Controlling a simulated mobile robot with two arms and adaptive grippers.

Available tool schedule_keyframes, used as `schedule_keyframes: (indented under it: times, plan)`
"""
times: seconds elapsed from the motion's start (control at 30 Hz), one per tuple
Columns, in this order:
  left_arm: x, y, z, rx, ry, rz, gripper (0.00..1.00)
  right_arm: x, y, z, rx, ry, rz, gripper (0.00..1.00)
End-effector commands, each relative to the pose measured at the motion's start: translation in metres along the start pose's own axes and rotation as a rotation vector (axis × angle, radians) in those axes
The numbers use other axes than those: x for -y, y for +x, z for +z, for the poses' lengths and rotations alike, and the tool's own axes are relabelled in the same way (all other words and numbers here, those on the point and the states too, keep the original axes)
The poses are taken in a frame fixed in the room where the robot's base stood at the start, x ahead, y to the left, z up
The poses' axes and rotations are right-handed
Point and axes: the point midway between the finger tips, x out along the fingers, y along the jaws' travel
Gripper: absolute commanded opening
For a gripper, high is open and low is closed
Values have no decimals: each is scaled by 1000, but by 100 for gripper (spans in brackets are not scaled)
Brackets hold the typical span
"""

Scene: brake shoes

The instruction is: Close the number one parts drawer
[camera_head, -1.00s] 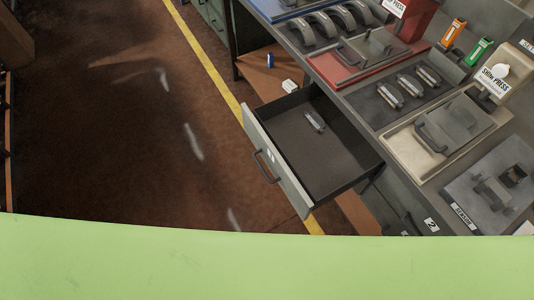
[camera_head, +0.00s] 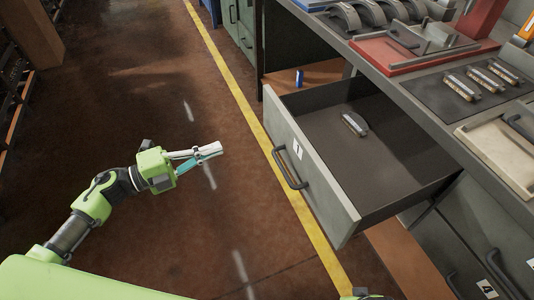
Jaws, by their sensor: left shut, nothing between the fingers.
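The number one parts drawer (camera_head: 312,185) is pulled well out of the workbench, with a grey front, a dark handle (camera_head: 290,168) and a white "1" label (camera_head: 297,149). A small metal part (camera_head: 354,123) lies inside it. My left gripper (camera_head: 219,149) is shut and empty, held over the floor to the left of the drawer front. Its tips point right toward the handle, with a clear gap between them. My right gripper is not in view; a small bit of green shows at the bottom edge.
The bench top carries a red tray (camera_head: 400,54), a dark mat (camera_head: 445,95) with metal parts and a beige tray (camera_head: 487,150). A blue can (camera_head: 299,78) stands on the lower shelf. Closed drawers (camera_head: 470,240) lie below right. The floor (camera_head: 130,120) to the left is open.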

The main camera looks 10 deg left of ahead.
Motion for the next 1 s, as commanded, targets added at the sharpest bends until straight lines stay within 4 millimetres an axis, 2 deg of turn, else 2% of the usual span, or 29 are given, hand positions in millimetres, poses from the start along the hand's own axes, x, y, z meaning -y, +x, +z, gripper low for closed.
schedule_keyframes:
  times: [0.1,0.27,0.7,0.83,1.0]
  plan:
    - [1,3,-13,-60,57,10,0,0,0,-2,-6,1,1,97]
    - [5,16,-17,-71,65,9,0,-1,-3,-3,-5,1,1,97]
    - [5,105,-22,-68,61,6,0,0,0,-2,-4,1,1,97]
    - [4,125,-24,-68,61,7,0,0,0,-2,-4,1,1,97]
    - [2,139,-24,-66,61,9,0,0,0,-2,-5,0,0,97]
